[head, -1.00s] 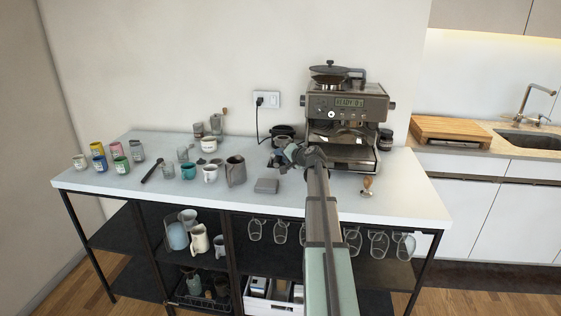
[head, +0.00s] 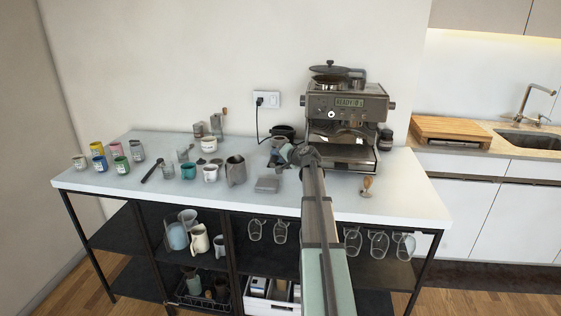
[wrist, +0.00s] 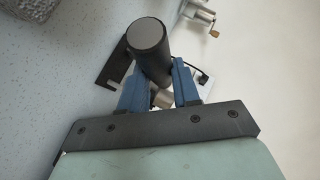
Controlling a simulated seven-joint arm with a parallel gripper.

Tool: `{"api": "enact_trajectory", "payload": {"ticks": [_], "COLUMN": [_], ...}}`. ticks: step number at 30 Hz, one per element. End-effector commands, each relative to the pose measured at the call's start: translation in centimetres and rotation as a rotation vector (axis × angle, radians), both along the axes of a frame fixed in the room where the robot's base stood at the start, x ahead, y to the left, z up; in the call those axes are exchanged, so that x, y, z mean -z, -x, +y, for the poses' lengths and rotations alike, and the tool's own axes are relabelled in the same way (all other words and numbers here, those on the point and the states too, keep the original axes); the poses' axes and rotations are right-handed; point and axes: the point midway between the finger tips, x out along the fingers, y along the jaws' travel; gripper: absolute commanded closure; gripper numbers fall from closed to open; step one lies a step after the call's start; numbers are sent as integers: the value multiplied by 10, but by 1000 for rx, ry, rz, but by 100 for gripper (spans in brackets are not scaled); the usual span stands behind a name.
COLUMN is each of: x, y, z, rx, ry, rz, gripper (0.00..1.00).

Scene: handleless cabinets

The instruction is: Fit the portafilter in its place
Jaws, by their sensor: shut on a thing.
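My gripper (wrist: 160,88) has blue fingers shut on the portafilter (wrist: 154,52), seen by its thick black handle with a grey end cap. A metal part shows between the fingers in the wrist view. In the head view my gripper (head: 279,153) is over the counter, at the front left of the espresso machine (head: 345,108). The portafilter is too small and covered to make out there. The machine stands upright, its display lit; my arm covers part of its lower front. I cannot tell whether the portafilter touches anything.
A black round container (head: 283,132) stands behind my gripper, left of the machine. A grey block (head: 267,185) and a metal jug (head: 235,170) are to the left. A wooden-handled tamper (head: 367,187) stands at the machine's front right. Several cups fill the counter's (head: 415,196) left half.

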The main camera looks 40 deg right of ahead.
Motion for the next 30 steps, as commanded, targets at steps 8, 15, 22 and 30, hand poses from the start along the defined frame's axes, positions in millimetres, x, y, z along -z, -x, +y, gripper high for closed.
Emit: {"api": "enact_trajectory", "payload": {"ticks": [8,15,22,30], "x": [0,4,8,13], "y": [0,0,0,0], "z": [0,0,0,0], "rx": [1,1,1,2], "ry": [0,0,0,1], "rz": [-3,-3,-3,-2], "gripper": [100,100,100,100]}}
